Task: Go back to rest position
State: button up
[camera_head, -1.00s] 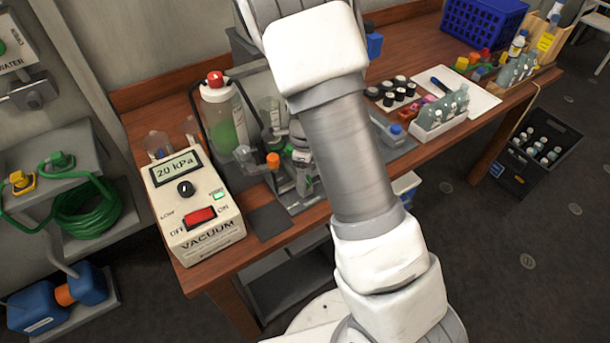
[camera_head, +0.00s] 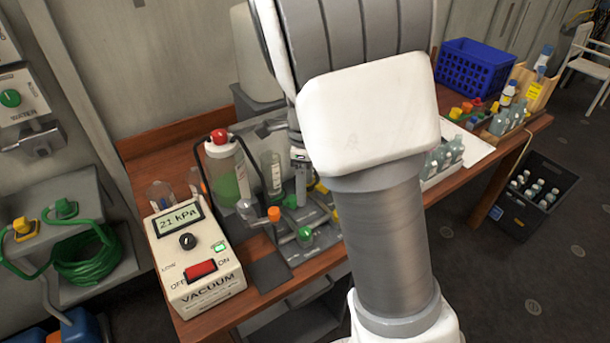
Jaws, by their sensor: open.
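My arm rises through the middle of the head view and hides much of the bench. My gripper (camera_head: 300,190) shows small beside the arm's left edge, above the grey station with green and orange caps (camera_head: 305,234) on the bench. The arm covers part of it. It is open, and I see nothing held in it.
The vacuum box (camera_head: 198,262) reads 21 kPa at the bench's (camera_head: 150,150) left end. A green-filled bottle with a red cap (camera_head: 228,170) stands behind it. Bottle racks, a blue crate (camera_head: 475,70) and a wooden caddy (camera_head: 535,90) fill the right. A black crate (camera_head: 530,205) is on the floor.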

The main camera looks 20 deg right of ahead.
jog(key=shift+r, duration=0.8)
jog(key=s+r+n+t, duration=0.2)
jog(key=s+r+n, duration=0.5)
jog(key=s+n, duration=0.3)
jog(key=s+r+n+t, duration=0.3)
jog(key=s+r+n, duration=0.4)
jog(key=s+n, duration=0.3)
jog(key=n, duration=0.3)
jog(key=shift+n+t, duration=0.3)
jog(key=shift+a, duration=0.2)
